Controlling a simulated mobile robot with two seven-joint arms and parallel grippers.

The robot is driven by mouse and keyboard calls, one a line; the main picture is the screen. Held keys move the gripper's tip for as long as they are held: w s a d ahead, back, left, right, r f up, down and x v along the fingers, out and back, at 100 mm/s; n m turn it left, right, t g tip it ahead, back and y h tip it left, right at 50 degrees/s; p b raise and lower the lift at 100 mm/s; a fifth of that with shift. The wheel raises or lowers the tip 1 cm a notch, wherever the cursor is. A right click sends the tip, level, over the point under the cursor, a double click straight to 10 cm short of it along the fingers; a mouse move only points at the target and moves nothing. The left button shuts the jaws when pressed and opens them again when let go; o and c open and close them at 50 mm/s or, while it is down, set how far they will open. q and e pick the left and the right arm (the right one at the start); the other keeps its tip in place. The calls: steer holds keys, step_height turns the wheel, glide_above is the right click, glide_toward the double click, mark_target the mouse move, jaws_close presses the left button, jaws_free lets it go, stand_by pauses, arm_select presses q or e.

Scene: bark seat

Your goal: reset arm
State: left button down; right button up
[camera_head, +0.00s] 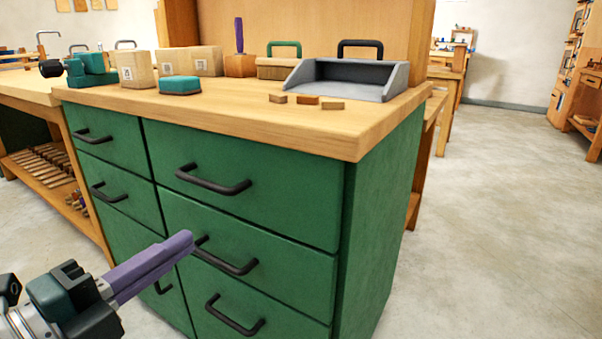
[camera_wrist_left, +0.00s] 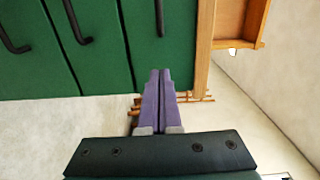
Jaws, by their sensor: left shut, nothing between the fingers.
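My left gripper (camera_head: 188,240) has purple fingers that lie together, with nothing between them. In the head view it is at the lower left, in front of the green drawer cabinet (camera_head: 385,215). The fingertips overlap the middle drawer's black handle (camera_head: 226,258) in the picture; I cannot tell if they touch it. In the left wrist view the shut fingers (camera_wrist_left: 161,72) point at the green drawer fronts (camera_wrist_left: 95,50). My right gripper is in neither view.
A workbench (camera_head: 40,88) stands at the left. The floor (camera_head: 480,220) at the right is clear.

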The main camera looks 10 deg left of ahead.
arm_select(q)
steer(key=s+a+r+n+g+y+p, duration=0.2)
steer(key=r+n+y+p, duration=0.2)
steer(key=r+n+p, duration=0.35)
steer(key=s+a+r+n+g+y+p, duration=0.15)
steer(key=r+n+y+p, duration=0.25)
steer(key=r+p, duration=0.5)
steer(key=s+d+r+n+g+h+p, duration=0.15)
steer(key=s+r+n+g+p, duration=0.3)
steer(key=s+r+p, duration=0.45)
steer(key=s+d+r+n+g+p, duration=0.4)
steer(key=s+r+p, duration=0.4)
steer(key=p, duration=0.4)
step_height(320, 180, up, 34)
steer(key=a+g+p, duration=0.1)
steer(key=p, duration=3.4)
steer(key=shift+s, duration=0.35)
steer(key=shift+a, duration=0.1)
